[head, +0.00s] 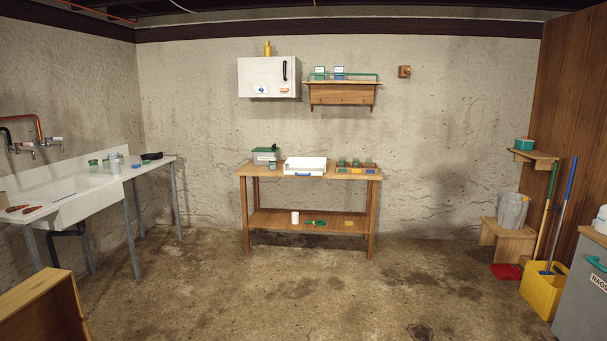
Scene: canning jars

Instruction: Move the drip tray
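A white shallow tray (304,160), which looks like the drip tray, lies on the top of the wooden workbench (258,172) against the back wall. A small blue patch shows at its front. A clear box with a green lid (265,155) stands to its left. A wooden holder with several green-lidded jars (356,168) stands close to its right. Neither of my grippers is in view, and nothing of my arms shows near the bench.
The concrete floor (300,290) before the bench is clear. A sink counter (85,200) lines the left wall, with a wooden box (45,310) at the lower left. A yellow bucket (542,292), a stool (507,237) and a grey bin (580,300) stand at the right.

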